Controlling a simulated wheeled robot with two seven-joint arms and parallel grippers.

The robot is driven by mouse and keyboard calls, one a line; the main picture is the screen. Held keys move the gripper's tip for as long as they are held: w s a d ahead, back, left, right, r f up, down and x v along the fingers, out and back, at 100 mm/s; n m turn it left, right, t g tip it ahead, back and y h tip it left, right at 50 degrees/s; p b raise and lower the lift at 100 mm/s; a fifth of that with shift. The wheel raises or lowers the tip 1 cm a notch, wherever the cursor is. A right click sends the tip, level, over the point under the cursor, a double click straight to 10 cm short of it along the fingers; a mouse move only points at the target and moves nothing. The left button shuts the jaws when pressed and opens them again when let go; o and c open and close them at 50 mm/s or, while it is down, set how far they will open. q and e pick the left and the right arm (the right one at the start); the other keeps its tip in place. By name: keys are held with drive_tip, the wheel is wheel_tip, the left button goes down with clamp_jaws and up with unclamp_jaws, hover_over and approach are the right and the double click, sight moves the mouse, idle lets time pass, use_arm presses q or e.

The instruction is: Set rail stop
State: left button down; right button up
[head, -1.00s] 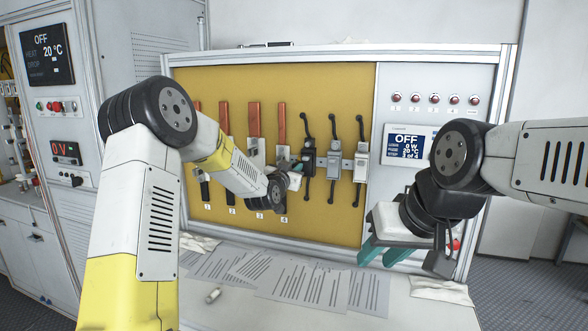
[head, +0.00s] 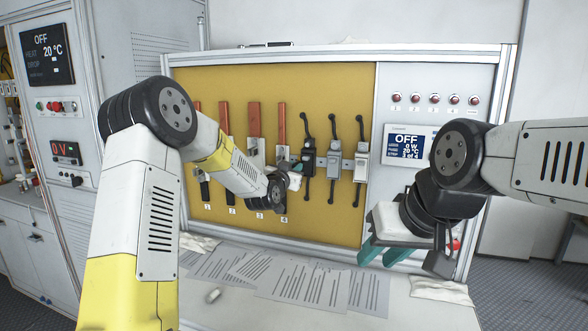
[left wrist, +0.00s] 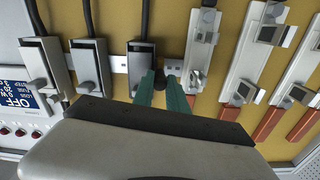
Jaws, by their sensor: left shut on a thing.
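My left gripper (head: 298,168) is at the yellow panel, between the rightmost red-handled fuse holder and the first grey clamp block (head: 308,160). In the left wrist view its teal fingers (left wrist: 161,80) are shut on a small dark piece, the rail stop (left wrist: 160,79), mostly hidden between them. The fingertips are at the height of the metal rail (left wrist: 118,64), close beside the nearest grey block (left wrist: 141,66). Whether the stop touches the rail or that block I cannot tell. My right gripper (head: 384,254) hangs with its teal fingers apart and empty, in front of the panel's lower right.
Several fuse holders with red handles (head: 254,120) stand left of my left gripper. Two more grey blocks (head: 334,162) with black cables stand to its right. Paper sheets (head: 310,285) and a small cylinder (head: 213,296) lie on the bench. A display (head: 410,144) reads OFF.

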use_arm(q)
drive_tip(key=shift+w+a, duration=0.3)
drive_tip(key=shift+a, duration=0.65)
drive_tip(key=shift+w+a, duration=0.3)
drive_tip(key=shift+a, duration=0.6)
drive_tip(key=c, duration=1.3)
unclamp_jaws()
drive_tip(key=shift+a, duration=0.1)
drive_tip(key=v, duration=0.7)
drive_tip(key=shift+s, duration=0.35)
